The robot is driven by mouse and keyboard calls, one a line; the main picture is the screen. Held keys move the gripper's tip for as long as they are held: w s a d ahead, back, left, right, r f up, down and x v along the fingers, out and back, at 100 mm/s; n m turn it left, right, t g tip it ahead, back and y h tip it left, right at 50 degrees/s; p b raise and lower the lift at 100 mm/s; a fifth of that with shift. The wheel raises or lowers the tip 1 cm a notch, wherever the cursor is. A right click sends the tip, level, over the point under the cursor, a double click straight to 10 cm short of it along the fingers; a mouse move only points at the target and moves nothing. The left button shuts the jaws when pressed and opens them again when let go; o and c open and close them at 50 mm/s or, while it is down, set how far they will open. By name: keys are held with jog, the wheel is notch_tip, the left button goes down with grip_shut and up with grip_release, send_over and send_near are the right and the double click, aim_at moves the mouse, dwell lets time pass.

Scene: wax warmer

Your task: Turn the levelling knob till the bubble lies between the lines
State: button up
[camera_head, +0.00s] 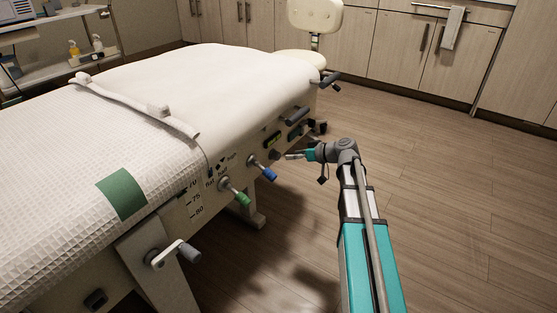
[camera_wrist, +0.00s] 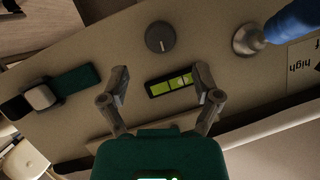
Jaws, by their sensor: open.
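In the wrist view, a round dark grey knob (camera_wrist: 160,38) with a pointer mark sits on the bed's beige side panel. Just below it in that view is a green level vial (camera_wrist: 171,83) in a dark frame, with dark lines across it. The bubble is too small to place surely against the lines. My gripper (camera_wrist: 162,76) is open, its two fingers apart on either side of the vial and pointing toward the panel, with nothing between them. In the head view my gripper (camera_head: 294,155) is beside the panel, close to the vial (camera_head: 272,140); the knob is not clear there.
A blue-handled lever (camera_head: 265,172), a green-handled lever (camera_head: 240,198) and a grey crank (camera_head: 177,252) stick out along the panel. A green and black fitting (camera_wrist: 60,86) is left of the knob in the wrist view. The floor (camera_head: 440,190) on the right is clear.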

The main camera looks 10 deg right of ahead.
aim_at(279, 156)
jog(key=shift+b+x, duration=1)
jog(key=shift+x, duration=2.3)
grip_shut()
jog(key=shift+f+m+g+y+b, duration=0.1)
jog(key=shift+m+g+y+b, duration=0.4)
jog(key=shift+m, duration=0.6)
grip_release()
jog(key=shift+n, duration=0.3)
